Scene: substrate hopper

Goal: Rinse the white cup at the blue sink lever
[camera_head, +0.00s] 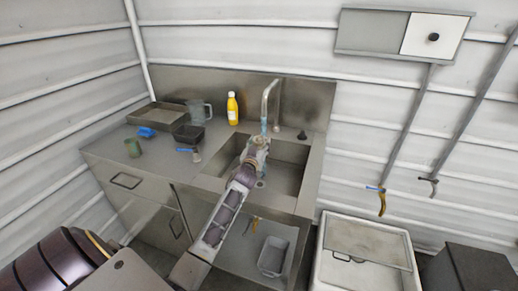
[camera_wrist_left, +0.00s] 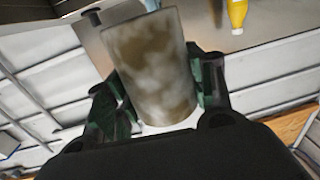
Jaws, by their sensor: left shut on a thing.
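The white cup (camera_wrist_left: 152,72) fills the middle of the left wrist view, its pale wall smeared with brown stains. My left gripper (camera_wrist_left: 158,95) is shut on it, with a dark green finger on each side. In the head view my left gripper (camera_head: 257,152) is over the sink (camera_head: 285,178), just below the tall grey faucet (camera_head: 266,100). A small blue part (camera_head: 264,128) shows low on the faucet, close above the gripper; whether it touches the cup cannot be told. The cup is mostly hidden there. My right gripper is not in view.
A white box (camera_head: 365,255) stands at the right.

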